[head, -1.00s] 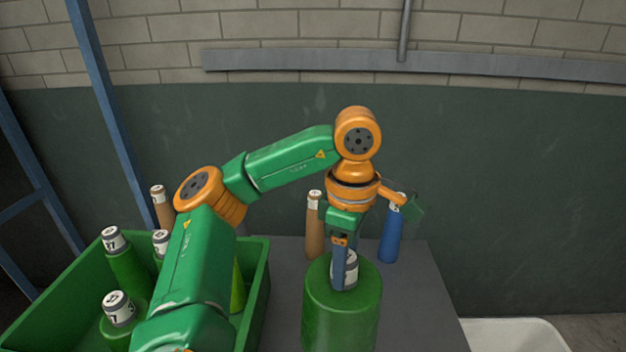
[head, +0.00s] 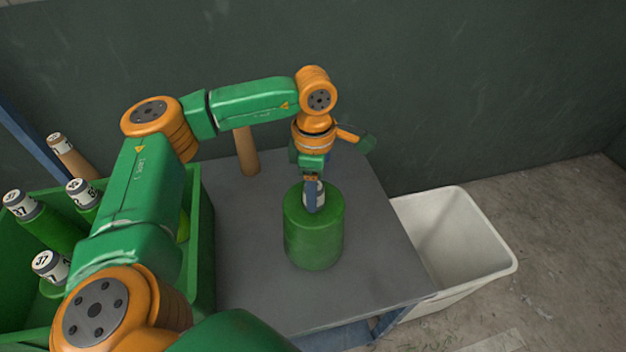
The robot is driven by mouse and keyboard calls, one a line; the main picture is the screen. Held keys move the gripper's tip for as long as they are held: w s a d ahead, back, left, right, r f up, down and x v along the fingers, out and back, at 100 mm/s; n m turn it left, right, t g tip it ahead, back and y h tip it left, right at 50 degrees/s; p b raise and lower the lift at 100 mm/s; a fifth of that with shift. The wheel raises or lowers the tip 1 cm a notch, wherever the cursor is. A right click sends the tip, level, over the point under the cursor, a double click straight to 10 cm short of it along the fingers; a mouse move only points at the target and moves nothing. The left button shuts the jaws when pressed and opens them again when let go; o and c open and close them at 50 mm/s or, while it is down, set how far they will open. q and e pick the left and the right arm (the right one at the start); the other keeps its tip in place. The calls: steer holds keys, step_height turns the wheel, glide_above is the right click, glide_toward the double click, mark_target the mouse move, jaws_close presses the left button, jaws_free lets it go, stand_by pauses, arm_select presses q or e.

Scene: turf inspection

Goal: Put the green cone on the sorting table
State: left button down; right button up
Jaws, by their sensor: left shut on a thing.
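The green cone (head: 313,235) is a wide green cylinder with a narrow, white-labelled neck. It stands upright over the grey sorting table (head: 370,270). I cannot tell whether its base touches the table top. My left gripper (head: 313,200) points down and is shut on the neck of the cone. The fingers hide part of the neck and its label. My right gripper is not in view.
A green crate (head: 203,255) at the left holds several green pieces with numbered white labels. A brown cone (head: 247,152) stands at the table's back. A white bin (head: 487,222) is right of the table. The table's right side looks clear.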

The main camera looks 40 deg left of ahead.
arm_select(q)
steer(key=c, duration=0.7)
jaws_free()
steer(key=shift+f, duration=0.1)
steer(key=o, duration=0.4)
steer(key=shift+s+d, duration=0.1)
steer(key=shift+s, duration=0.05)
step_height(320, 180, up, 12)
steer(key=shift+r, duration=0.2)
